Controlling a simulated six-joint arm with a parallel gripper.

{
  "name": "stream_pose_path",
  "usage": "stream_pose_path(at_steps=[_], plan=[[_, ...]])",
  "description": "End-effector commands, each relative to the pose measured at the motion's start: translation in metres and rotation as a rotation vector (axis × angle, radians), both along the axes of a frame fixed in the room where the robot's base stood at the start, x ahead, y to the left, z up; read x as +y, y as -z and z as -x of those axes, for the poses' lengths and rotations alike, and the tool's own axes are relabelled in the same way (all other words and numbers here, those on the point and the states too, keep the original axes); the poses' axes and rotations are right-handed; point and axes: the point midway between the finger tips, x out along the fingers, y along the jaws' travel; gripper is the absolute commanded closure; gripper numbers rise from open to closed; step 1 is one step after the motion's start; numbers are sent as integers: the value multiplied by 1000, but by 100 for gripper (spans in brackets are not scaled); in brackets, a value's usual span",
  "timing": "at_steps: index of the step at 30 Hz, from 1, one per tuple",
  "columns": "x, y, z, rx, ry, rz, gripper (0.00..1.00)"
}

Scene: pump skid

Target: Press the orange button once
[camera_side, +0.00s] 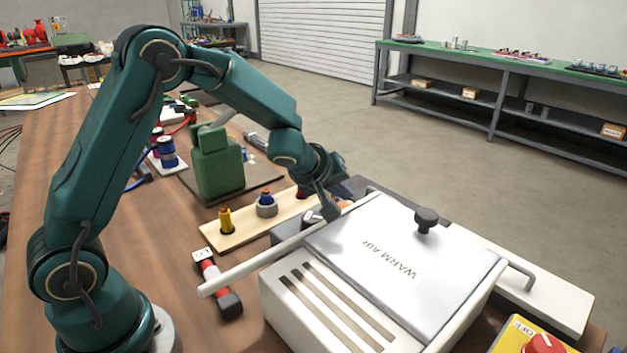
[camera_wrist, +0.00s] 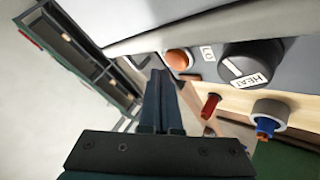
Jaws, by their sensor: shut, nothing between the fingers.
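The orange button (camera_wrist: 180,59) is a round cap on the grey panel of the warm air box, beside a black knob marked HEAT (camera_wrist: 250,64). In the wrist view it lies just to the right of my fingertips. My gripper (camera_wrist: 158,75) is shut and empty, its two dark fingers side by side. In the side view my gripper (camera_side: 331,211) points down at the back left edge of the white warm air box (camera_side: 375,262). I cannot clearly make out the button there. Whether the fingertips touch the button cannot be told.
A wooden board (camera_side: 250,228) holds a yellow plug (camera_side: 226,220) and a grey-ringed plug (camera_side: 266,204). A long bar (camera_side: 250,264) crosses the box's left side. A yellow box with a red knob (camera_side: 540,344) stands at front right.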

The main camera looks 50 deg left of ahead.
Motion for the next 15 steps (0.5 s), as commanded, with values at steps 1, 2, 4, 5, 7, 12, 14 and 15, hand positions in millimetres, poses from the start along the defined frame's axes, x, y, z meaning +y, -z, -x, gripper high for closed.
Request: stream_pose_path(at_steps=[1,2,4,5,7,12,14,15], plan=[[0,0,0,0,0,0,100],[0,0,0,0,0,0,100],[0,0,0,0,0,0,100],[0,0,0,0,0,0,100],[0,0,0,0,0,0,100],[0,5,0,2,1,-1,100],[0,7,0,2,1,0,100],[0,8,0,2,1,-1,100]])
